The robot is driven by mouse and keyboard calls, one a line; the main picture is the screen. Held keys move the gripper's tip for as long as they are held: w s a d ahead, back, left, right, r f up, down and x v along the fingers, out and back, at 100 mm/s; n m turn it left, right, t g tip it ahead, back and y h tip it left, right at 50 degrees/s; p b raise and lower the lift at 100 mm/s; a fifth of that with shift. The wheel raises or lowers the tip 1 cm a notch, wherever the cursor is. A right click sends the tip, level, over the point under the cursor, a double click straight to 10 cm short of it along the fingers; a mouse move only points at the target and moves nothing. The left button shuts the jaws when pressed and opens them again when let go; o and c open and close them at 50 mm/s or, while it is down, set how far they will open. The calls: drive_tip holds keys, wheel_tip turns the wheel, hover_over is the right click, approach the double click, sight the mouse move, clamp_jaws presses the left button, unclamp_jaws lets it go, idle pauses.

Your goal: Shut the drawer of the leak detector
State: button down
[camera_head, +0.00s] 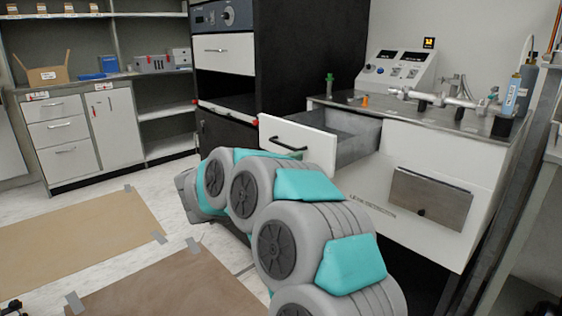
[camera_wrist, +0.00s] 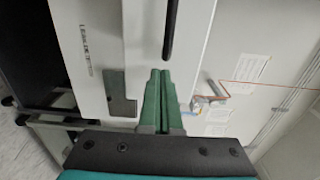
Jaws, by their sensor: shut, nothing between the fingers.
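The leak detector (camera_head: 400,150) is a white cabinet with a grey top at the right of the head view. Its drawer (camera_head: 296,140) stands pulled out to the left, with a black handle on its white front and a grey inside that looks empty. In the wrist view the drawer front (camera_wrist: 195,35) and its black handle (camera_wrist: 170,28) are at the top. My gripper (camera_wrist: 160,76) shows its green fingers shut together and empty, pointing at the drawer front just below the handle. I cannot tell whether they touch it.
A metal plate with a knob (camera_head: 430,198) is on the cabinet front. Valves and pipework (camera_head: 440,98) and a control box (camera_head: 398,68) stand on top. A black rack (camera_head: 310,60) stands behind the drawer. Brown floor mats (camera_head: 80,228) lie at the left on open floor.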

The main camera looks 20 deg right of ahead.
sight(311, 152)
drive_tip(key=shift+x, duration=1.75)
drive_tip(key=shift+d, duration=0.1)
drive_tip(key=x, duration=2.3)
drive_tip(key=shift+d, duration=0.2)
drive_tip(key=shift+w+d, duration=0.2)
drive_tip(key=shift+d, duration=0.3)
drive_tip(key=shift+r, duration=0.25)
